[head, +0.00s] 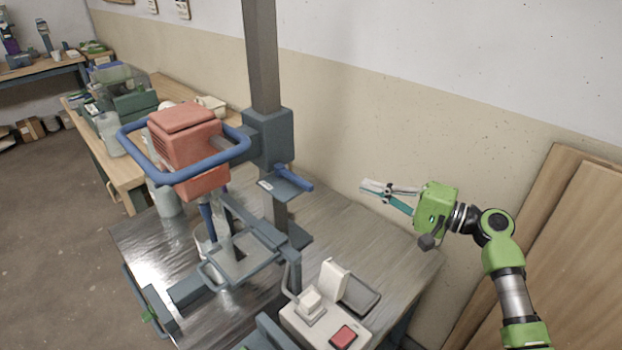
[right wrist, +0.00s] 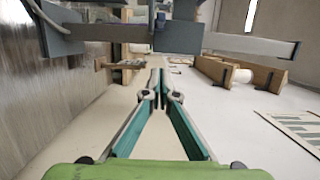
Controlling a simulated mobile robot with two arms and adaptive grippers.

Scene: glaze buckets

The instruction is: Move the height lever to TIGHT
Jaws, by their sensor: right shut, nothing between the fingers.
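A short blue lever (head: 294,177) sticks out from the side of the mixer's column, just below the grey-blue carriage collar (head: 268,137). It points down and to the right over a small plate (head: 288,188) with a pale label at its left end, too small to read. My right gripper (head: 364,187) is shut and empty, to the right of the lever and apart from it, its fingers pointing left. Its closed fingertips show in the right wrist view (right wrist: 160,77) with nothing between them. My left gripper is not in view.
A red motor head (head: 187,140) with a blue ring handle (head: 128,146) sits left of the column (head: 262,60). A control box (head: 310,326) with a red button stands at the front of the metal table (head: 385,240). Wooden boards (head: 560,240) lean at the right.

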